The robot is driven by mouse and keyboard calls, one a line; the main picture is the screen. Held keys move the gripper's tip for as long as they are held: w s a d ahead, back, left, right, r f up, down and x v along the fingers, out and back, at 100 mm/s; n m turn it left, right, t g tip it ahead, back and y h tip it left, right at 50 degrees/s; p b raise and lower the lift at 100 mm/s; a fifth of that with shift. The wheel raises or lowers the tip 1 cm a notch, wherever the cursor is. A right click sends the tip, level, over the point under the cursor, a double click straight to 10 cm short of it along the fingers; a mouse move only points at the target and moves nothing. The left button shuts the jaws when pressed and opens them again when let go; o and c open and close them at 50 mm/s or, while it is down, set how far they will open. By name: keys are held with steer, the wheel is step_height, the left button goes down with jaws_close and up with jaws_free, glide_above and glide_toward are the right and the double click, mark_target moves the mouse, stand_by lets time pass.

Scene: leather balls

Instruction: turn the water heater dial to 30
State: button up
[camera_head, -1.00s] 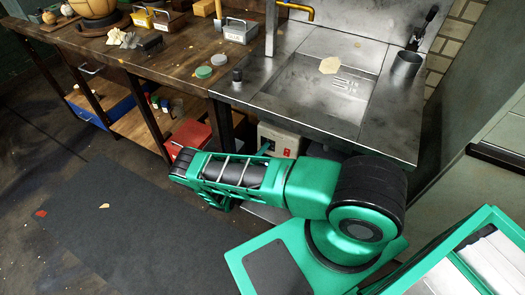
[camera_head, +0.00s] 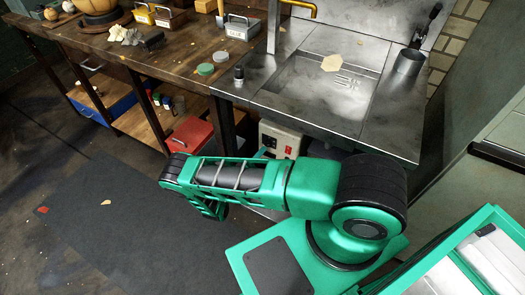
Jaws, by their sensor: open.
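A pale box-shaped unit with a red switch, which looks like the water heater (camera_head: 282,138), stands under the metal sink. Its upper front shows just above my green arm, and its lower part is hidden behind the arm. I cannot make out the dial or its setting at this size. My arm reaches left across the picture, from its shoulder at the right to a bend left of the heater. A small green part shows at the heater's left side, but I cannot tell what it is. I cannot make out my gripper; the arm seems to hide it.
The metal sink counter (camera_head: 390,135) overhangs the heater. A wooden workbench (camera_head: 180,62) with tins and toolboxes adjoins it at left. A red box (camera_head: 190,136) sits on the low shelf beside the heater. The dark floor mat (camera_head: 110,225) at left is clear apart from small scraps.

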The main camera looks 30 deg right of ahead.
steer(key=shift+v, duration=2.45)
